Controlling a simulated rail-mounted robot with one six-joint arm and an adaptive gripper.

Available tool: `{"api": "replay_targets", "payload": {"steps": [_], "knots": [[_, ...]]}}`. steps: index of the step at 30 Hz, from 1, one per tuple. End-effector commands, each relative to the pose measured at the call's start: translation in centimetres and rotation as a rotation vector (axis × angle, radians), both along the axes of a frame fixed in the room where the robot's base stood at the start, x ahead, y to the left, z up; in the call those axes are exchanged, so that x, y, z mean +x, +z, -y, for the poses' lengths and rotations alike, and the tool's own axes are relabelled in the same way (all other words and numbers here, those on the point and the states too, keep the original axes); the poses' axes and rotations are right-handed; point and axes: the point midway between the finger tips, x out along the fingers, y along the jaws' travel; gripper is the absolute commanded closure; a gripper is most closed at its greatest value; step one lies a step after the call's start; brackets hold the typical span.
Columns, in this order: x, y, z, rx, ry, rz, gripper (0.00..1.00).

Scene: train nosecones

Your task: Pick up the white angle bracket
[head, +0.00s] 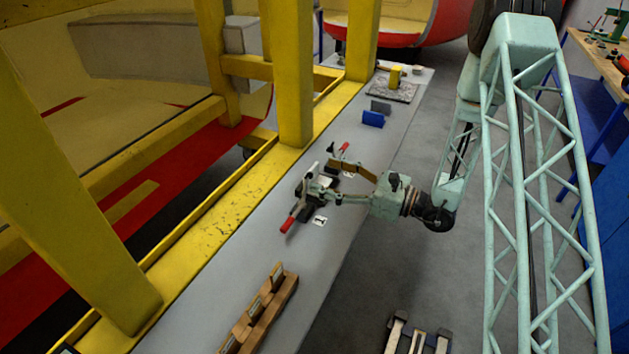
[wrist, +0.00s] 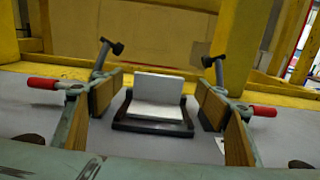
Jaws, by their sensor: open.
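The white angle bracket (wrist: 158,88) stands in the middle of the wrist view, one plate upright and the other flat towards me. It sits in a dark holder (wrist: 150,127) on the grey table. My gripper (wrist: 158,96) is open, its wooden-faced fingers on either side of the bracket, with a gap at each side. In the head view my gripper (head: 335,184) reaches in from the right over the table; the bracket is partly hidden there among the fingers and clamps. A clamp with a red handle stands at the left (wrist: 42,83) and another at the right (wrist: 265,111).
A yellow frame (head: 290,75) rises along the table's left edge. A blue block (head: 373,119) and a grey block stand farther back on the table (head: 225,275). A wooden rack (head: 262,312) with several upright pieces is nearer. A small white card (head: 319,221) lies by the clamps.

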Motion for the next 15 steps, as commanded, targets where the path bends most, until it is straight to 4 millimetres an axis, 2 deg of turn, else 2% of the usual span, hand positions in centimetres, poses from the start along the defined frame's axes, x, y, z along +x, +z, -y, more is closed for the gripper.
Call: {"api": "replay_targets", "payload": {"steps": [8,15], "knots": [[0.6,-0.1,-1.4,0.000,0.001,0.001,0.33],[1.5,-0.3,-3.4,0.000,0.001,0.001,0.33]]}}
